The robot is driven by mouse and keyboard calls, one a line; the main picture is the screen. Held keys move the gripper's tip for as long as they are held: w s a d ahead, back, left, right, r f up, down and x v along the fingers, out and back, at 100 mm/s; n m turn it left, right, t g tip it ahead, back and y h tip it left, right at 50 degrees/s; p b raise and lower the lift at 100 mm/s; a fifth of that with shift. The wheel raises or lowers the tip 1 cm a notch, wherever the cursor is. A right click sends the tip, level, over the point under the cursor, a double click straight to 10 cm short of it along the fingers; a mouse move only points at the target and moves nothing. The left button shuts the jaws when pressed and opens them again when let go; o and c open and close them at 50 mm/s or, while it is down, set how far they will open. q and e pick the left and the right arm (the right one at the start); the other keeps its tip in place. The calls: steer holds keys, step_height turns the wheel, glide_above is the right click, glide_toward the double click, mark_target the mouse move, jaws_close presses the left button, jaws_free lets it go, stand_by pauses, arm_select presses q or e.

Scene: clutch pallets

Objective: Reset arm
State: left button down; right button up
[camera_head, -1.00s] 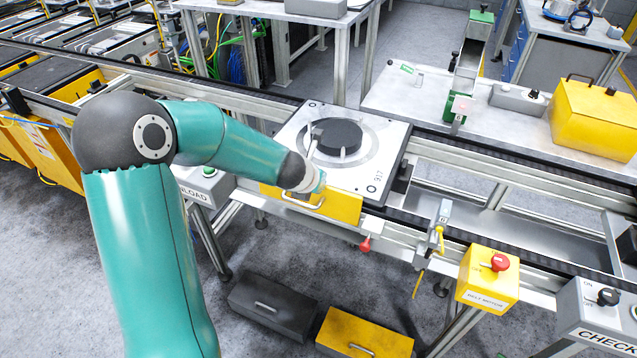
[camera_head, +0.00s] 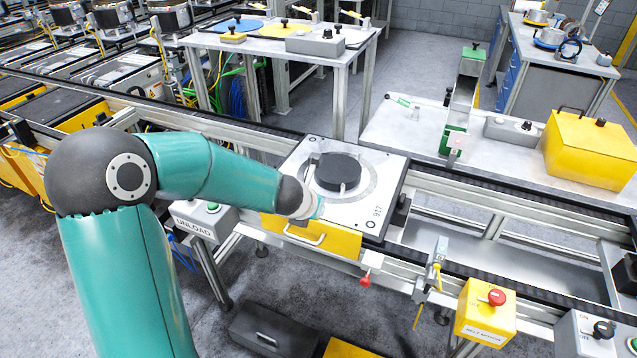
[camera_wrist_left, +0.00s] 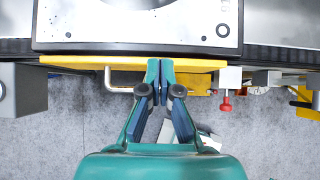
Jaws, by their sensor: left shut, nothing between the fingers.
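My left arm comes in from the left in the head view and reaches to the front edge of the pallet (camera_head: 375,217) marked 917. My left gripper (camera_wrist_left: 160,66) shows in the left wrist view with its two teal fingertips together and nothing between them. In the head view the gripper is mostly hidden behind the wrist. A dark round disc (camera_head: 338,171) sits on the pallet. My right gripper is not in view.
The conveyor rail (camera_head: 480,271) runs across the front. A red knob (camera_wrist_left: 225,103) hangs right of the gripper. A yellow button box (camera_head: 486,312) and a grey UNLOAD box (camera_head: 205,217) stand along the rail. Grey floor lies below. A yellow case (camera_head: 590,150) rests on the back bench.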

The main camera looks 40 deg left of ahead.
arm_select(q)
steer(key=r, duration=0.2)
steer(key=w+r, duration=0.1)
steer(key=shift+a+r, duration=0.15)
steer(key=shift+r, duration=0.2)
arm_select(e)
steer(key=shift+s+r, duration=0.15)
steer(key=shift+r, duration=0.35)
arm_select(q)
steer(key=s+d+f+m+g+h+b, duration=0.1)
steer(key=s+d+f+m+g, duration=0.15)
steer(key=d+f+m, duration=0.4)
steer(key=s+d+f+m+g+h, duration=0.1)
steer(key=s+d+f, duration=0.2)
steer(key=f, duration=0.6)
steer(key=s+d+f+m+g+h+b, duration=0.1)
steer(key=s+d+f+m, duration=0.15)
steer(key=d+f, duration=0.4)
steer(key=s+d+f+m+g+h, duration=0.1)
steer(key=s+d+f+m, duration=0.3)
steer(key=m, duration=0.9)
steer(key=s+d+f+m+g+h, duration=0.1)
steer(key=s+d+f+m, duration=0.4)
steer(key=m, duration=0.9)
steer(key=s+d+h, duration=0.1)
steer(key=s+d, duration=0.1)
steer(key=s, duration=0.2)
steer(key=shift+d, duration=0.2)
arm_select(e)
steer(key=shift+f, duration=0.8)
